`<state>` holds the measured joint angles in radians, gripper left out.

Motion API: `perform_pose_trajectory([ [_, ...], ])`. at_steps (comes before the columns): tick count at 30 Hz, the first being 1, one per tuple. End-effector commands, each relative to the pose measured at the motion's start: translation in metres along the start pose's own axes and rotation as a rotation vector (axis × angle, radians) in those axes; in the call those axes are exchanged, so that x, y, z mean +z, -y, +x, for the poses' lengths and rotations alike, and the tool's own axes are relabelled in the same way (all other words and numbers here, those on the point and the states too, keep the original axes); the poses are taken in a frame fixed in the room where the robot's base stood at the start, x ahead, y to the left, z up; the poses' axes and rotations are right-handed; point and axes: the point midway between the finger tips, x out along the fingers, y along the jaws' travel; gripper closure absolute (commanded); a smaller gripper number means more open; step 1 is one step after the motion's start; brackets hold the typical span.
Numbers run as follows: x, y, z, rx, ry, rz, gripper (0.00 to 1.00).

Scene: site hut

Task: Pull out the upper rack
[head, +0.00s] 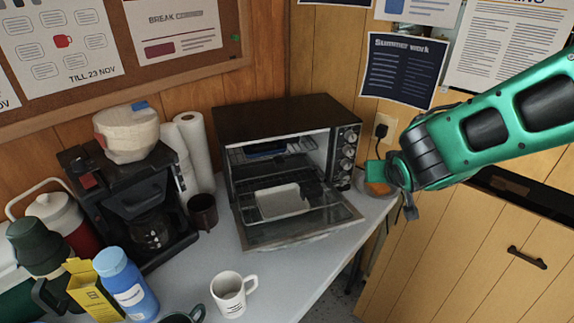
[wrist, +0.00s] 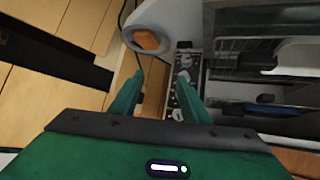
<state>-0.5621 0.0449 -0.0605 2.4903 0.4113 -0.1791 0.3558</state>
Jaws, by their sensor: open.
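The toaster oven (head: 290,112) stands on the table with its glass door (head: 300,232) folded down open. The upper rack (head: 236,156) is inside, with a dark item (head: 266,150) on it. A lower rack (head: 245,197) sits beneath, bearing a white dish (head: 283,203). My gripper (head: 390,192) is open and empty, to the right of the oven and apart from it. In the wrist view, my gripper's fingers (wrist: 160,88) are spread near the knob panel (wrist: 183,100). The oven's opening shows at the right there; which rack is which is unclear.
A rounded pale object with an orange part (wrist: 148,40) is close beyond my fingers. The tabletop (head: 290,280) before the door is clear.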

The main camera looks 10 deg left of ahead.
Motion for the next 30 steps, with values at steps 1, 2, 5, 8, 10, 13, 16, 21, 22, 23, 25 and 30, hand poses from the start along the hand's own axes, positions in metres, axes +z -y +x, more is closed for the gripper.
perform_pose_trajectory([
  [1, -0.003, 0.038, 0.005, -0.054, -0.047, -0.04, 0.58],
  [2, -0.006, 0.058, 0.006, -0.087, -0.079, -0.056, 0.58],
  [5, -0.01, 0.123, 0.004, -0.195, -0.177, -0.104, 0.58],
  [8, -0.01, 0.175, -0.004, -0.288, -0.25, -0.135, 0.58],
  [10, -0.008, 0.201, -0.011, -0.338, -0.285, -0.148, 0.58],
  [13, -0.006, 0.222, -0.017, -0.38, -0.314, -0.159, 0.58],
  [16, -0.006, 0.23, -0.016, -0.394, -0.324, -0.161, 0.58],
  [21, -0.011, 0.236, 0.0, -0.392, -0.324, -0.16, 0.58],
  [22, -0.012, 0.238, 0.005, -0.392, -0.323, -0.159, 0.58],
  [23, -0.014, 0.24, 0.009, -0.393, -0.324, -0.159, 0.58],
  [25, -0.018, 0.245, 0.02, -0.392, -0.324, -0.16, 0.58],
  [30, -0.026, 0.257, 0.046, -0.392, -0.324, -0.159, 0.58],
])
